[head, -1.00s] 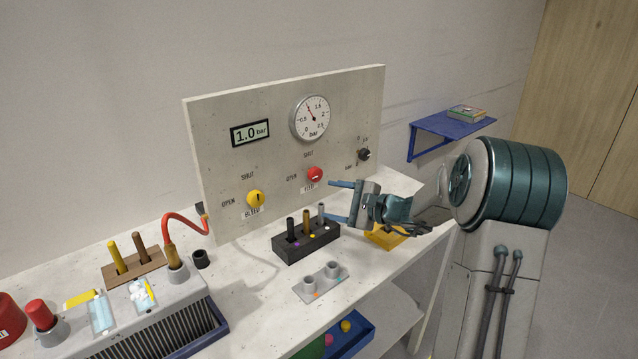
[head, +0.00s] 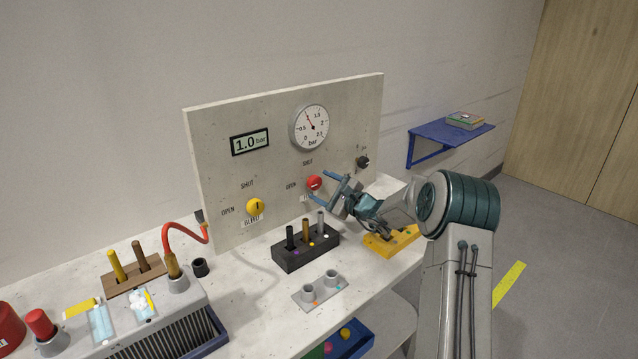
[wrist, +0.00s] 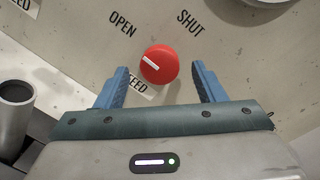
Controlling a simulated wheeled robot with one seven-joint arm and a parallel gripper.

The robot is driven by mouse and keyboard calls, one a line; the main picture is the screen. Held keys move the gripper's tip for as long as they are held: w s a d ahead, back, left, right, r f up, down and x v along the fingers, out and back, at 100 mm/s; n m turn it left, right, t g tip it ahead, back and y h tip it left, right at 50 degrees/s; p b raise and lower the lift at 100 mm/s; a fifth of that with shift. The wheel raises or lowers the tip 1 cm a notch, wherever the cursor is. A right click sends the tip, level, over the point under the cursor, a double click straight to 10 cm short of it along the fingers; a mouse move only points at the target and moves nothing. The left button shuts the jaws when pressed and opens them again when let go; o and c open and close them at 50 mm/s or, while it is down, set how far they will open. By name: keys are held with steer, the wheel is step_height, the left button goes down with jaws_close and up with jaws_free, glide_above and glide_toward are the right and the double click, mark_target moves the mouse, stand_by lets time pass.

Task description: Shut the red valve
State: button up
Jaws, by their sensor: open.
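The red valve (head: 314,182) is a round red knob on the upright panel, between the yellow knob and the black knob. In the wrist view the red valve (wrist: 161,62) carries a white mark pointing to the upper left, on the OPEN side; SHUT is printed to the upper right. My gripper (head: 317,187) is open, its blue fingers pointing at the panel. In the wrist view the fingertips of my gripper (wrist: 160,68) stand on either side of the knob, with a gap at each side. Whether they reach its depth I cannot tell.
The panel (head: 215,165) has a display (head: 250,142) reading 1.0 bar, a dial gauge (head: 310,127), a yellow BLEED knob (head: 255,206) and a black knob (head: 362,162). Below stand a black block with pegs (head: 290,262), a yellow block (head: 377,250) and a grey two-socket plate (head: 310,298).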

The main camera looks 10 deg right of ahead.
steer(key=shift+x, duration=1.1)
steer(key=c, duration=1)
